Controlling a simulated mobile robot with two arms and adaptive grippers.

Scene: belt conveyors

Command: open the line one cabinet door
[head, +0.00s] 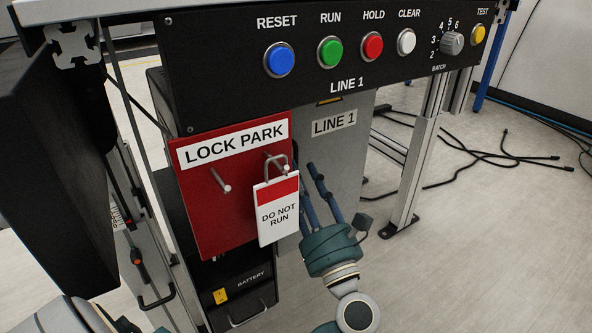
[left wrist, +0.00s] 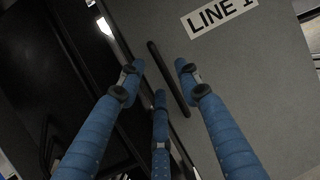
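The line one cabinet (head: 352,150) is a grey box under the control panel, with a "LINE 1" label on its front. In the left wrist view its grey door (left wrist: 245,75) fills the right side and looks shut. A slim dark bar handle (left wrist: 168,78) stands near the door's left edge. My left gripper (head: 316,181) is in front of the door, its blue fingers pointing at it. In the left wrist view the gripper (left wrist: 158,74) is open, with its fingers spread on both sides of the handle; contact cannot be told. My right gripper is not in view.
A red "LOCK PARK" board (head: 205,215) with pegs hangs left of the cabinet. A padlock with a "DO NOT RUN" tag (head: 278,212) hangs on it, close to my left gripper. The control panel (head: 330,62) overhangs above. Cables (head: 490,160) lie on open floor at right.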

